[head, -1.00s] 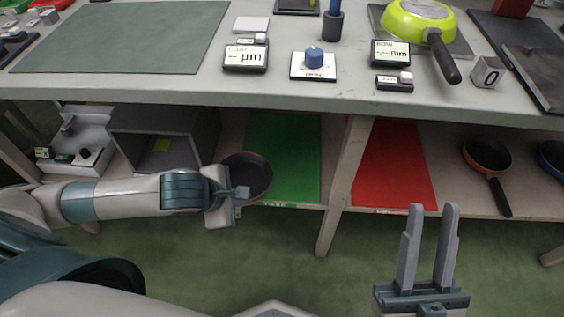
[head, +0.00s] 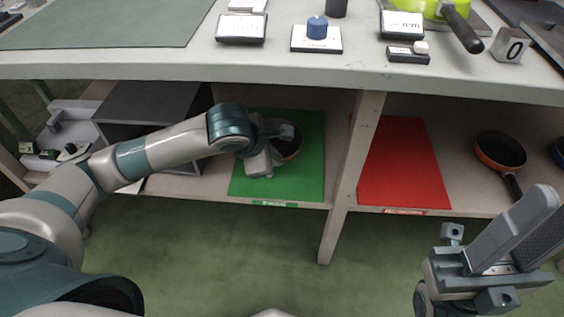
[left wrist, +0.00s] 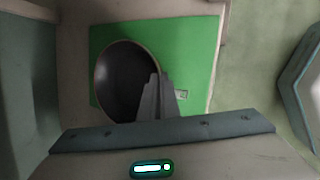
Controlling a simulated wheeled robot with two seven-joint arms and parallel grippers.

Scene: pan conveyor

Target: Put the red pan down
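The pan in my left gripper has a dark inside and a thin reddish-brown rim (head: 292,148); little of its outer colour shows. My left gripper (head: 270,140) reaches into the lower shelf with the pan over the green mat (head: 306,187). In the left wrist view the pan (left wrist: 120,78) lies within the green mat's outline, its fingers (left wrist: 157,100) close together at its near rim. The handle is hidden between and behind the fingers. I cannot tell whether the pan touches the mat. My right gripper (head: 530,230) is empty, fingers apart, in front of the shelf.
A post (head: 352,165) divides the green mat from the red mat (head: 402,170), which is bare. An orange-rimmed pan (head: 500,150) sits further right. A grey box (head: 150,105) stands left of the green mat. The tabletop edge (head: 300,75) overhangs the shelf.

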